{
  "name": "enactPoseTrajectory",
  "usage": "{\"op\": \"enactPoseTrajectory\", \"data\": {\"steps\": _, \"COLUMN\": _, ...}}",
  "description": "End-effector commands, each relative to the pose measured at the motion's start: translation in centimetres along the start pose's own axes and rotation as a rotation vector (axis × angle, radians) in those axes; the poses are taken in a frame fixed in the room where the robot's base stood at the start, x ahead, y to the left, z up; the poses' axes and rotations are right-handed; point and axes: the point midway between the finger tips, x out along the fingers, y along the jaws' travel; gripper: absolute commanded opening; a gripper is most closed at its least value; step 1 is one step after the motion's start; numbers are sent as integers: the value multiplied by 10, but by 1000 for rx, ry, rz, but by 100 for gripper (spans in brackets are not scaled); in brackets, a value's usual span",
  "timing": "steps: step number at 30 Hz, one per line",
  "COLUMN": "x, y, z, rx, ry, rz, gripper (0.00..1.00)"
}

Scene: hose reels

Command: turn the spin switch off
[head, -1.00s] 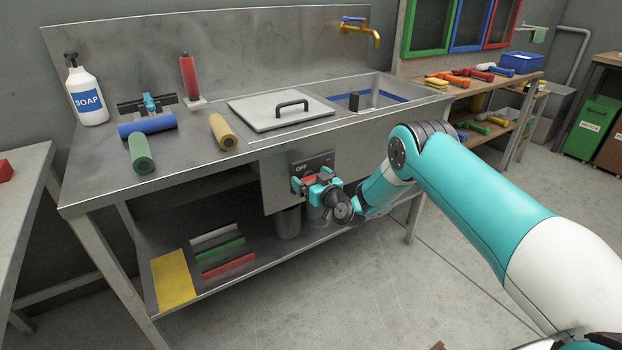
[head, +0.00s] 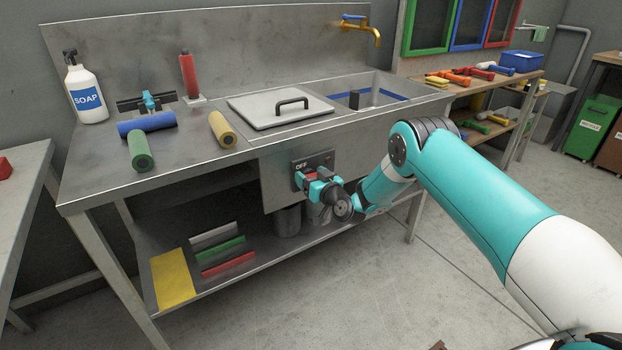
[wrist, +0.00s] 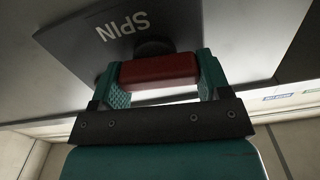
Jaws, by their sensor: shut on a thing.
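The spin switch is a dark plate (head: 299,166) marked OFF on the front panel below the sink counter. In the wrist view its plate (wrist: 85,35) reads SPIN. A red handle (wrist: 158,70) sticks out from a dark round hub on the plate. My gripper (wrist: 160,78) has one teal finger on each end of the red handle and is shut on it. In the head view my gripper (head: 311,179) is at the switch and hides much of it and the handle.
The counter (head: 190,165) above holds a soap bottle (head: 86,92), coloured rolls and a lidded basin. A lower shelf (head: 215,280) carries coloured bars, and metal cans stand below the switch panel.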

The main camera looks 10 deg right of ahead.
Motion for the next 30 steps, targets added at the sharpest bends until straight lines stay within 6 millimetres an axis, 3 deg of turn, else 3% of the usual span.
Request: {"op": "enactPoseTrajectory", "data": {"steps": 30, "x": 0, "y": 9, "z": 2, "rx": 931, "ry": 1, "rz": 0, "gripper": 46}}
